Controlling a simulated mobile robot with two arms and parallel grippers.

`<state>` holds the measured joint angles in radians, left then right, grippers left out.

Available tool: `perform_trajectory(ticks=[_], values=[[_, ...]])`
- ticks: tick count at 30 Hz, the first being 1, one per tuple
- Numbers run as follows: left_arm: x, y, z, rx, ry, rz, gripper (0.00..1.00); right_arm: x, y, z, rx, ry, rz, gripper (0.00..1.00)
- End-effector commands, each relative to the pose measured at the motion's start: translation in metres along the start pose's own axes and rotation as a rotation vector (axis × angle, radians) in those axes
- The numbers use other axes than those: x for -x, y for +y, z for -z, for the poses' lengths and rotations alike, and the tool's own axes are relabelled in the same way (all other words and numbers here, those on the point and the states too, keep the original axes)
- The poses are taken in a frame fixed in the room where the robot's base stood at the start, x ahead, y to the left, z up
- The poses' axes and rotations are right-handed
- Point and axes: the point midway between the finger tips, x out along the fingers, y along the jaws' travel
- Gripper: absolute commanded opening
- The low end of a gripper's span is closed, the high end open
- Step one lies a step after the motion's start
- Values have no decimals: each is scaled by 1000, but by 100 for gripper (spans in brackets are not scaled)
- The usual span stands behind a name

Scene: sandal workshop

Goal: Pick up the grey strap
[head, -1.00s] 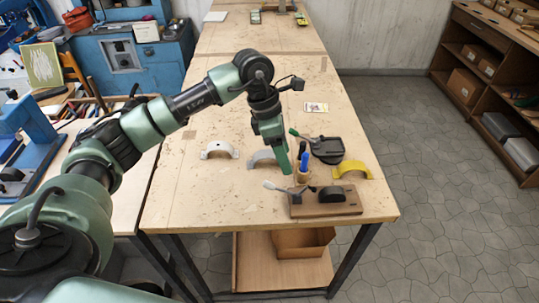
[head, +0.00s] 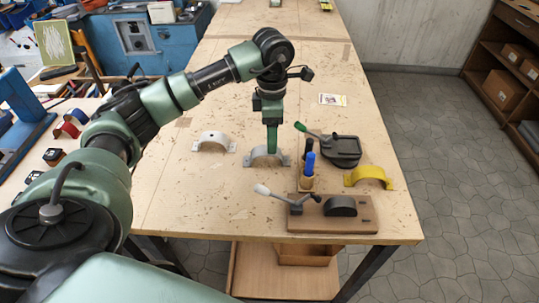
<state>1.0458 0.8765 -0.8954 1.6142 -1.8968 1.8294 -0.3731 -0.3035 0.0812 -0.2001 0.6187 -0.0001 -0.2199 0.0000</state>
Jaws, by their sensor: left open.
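The grey strap (head: 258,160) is an arched piece with flat feet, lying on the wooden workbench near its middle. My left gripper (head: 272,148) points straight down at the strap's arch, its green fingers in front of part of it. The gripper is open; I cannot tell whether the fingers touch the strap or straddle it. A white strap (head: 212,138) of the same shape lies to the left. A yellow strap (head: 370,176) lies to the right. My right gripper is not in view.
Close to the right stand a holder with blue and black handled tools (head: 308,172) and a dark clamp device with a green lever (head: 343,151). A wooden board with a lever clamp (head: 333,224) lies at the front edge. A card (head: 332,99) lies behind; the bench's left front is clear.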

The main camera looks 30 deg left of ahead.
Motion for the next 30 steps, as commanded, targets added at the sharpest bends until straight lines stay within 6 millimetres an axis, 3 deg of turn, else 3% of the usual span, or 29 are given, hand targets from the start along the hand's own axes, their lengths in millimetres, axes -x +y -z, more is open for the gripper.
perform_trajectory(ticks=[9,13,22,28,29,30], values=[[-37,0,-1,0,2,4,62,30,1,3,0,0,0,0],[-56,1,-2,0,0,2,62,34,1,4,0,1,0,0],[-63,1,-2,-1,-1,-1,62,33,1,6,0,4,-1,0],[-63,1,-2,-1,-1,-1,6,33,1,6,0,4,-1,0],[-63,1,-2,-1,-1,-1,0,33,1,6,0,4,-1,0],[-63,1,-2,-1,-1,-1,0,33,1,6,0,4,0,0]])
